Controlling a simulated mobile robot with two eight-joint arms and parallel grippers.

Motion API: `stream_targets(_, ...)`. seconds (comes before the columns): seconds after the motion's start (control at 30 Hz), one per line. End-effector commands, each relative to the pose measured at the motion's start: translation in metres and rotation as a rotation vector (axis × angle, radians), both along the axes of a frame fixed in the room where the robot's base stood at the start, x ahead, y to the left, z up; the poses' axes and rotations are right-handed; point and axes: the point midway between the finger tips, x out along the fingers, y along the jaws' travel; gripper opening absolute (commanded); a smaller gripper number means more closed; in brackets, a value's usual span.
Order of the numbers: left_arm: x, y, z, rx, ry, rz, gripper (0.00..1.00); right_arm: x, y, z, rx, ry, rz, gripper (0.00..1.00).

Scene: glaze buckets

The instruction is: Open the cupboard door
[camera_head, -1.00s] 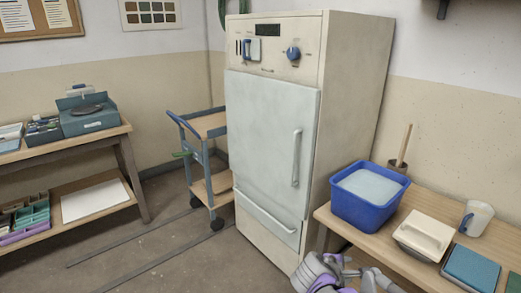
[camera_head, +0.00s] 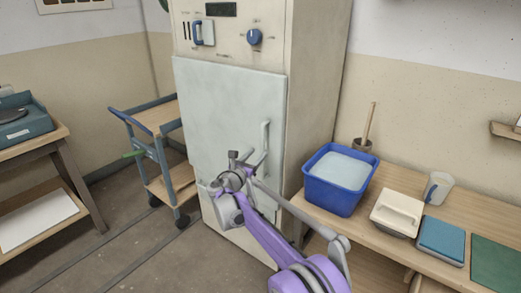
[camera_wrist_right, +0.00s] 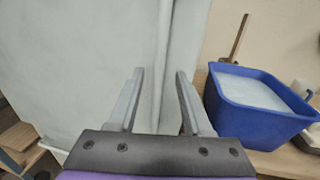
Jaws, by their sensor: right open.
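The tall off-white cupboard (camera_head: 308,85) stands against the wall, with a pale door (camera_head: 222,105) on its front that looks shut. A vertical bar handle (camera_head: 265,136) is on the door's right side. My right gripper (camera_head: 247,156) is in front of the door at the handle's lower part and partly covers it. In the right wrist view the open fingers (camera_wrist_right: 159,76) point at the door, and the handle (camera_wrist_right: 164,45) shows as an upright bar between them. I cannot tell whether they touch it. My left gripper is out of view.
A blue tub (camera_head: 338,180) stands on a wooden table (camera_head: 395,255) right of the cupboard, close to my right arm. A cream-lidded box (camera_head: 398,212) and a cup (camera_head: 438,187) are there too. A trolley (camera_head: 158,145) stands left of the door.

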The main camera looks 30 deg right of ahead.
Motion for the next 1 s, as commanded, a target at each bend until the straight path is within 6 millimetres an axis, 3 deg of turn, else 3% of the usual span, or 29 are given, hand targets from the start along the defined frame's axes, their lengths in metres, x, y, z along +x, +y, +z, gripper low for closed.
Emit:
stream_targets(0.1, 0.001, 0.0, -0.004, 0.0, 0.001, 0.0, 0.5, 0.012, -0.019, -0.001, 0.0, 0.0, -0.002, 0.5)
stream_targets(0.3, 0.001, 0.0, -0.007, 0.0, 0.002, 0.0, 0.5, 0.025, -0.037, 0.0, 0.001, 0.0, -0.001, 0.5)
stream_targets(0.67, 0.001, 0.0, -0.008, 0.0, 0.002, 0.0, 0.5, 0.028, -0.042, 0.0, 0.002, -0.001, 0.0, 0.5)
stream_targets(0.93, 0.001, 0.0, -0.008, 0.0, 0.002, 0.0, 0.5, 0.028, -0.042, 0.0, 0.002, -0.001, 0.0, 0.03)
stream_targets(1.0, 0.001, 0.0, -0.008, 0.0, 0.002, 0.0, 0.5, 0.027, -0.041, 0.0, 0.002, -0.001, 0.0, 0.0)
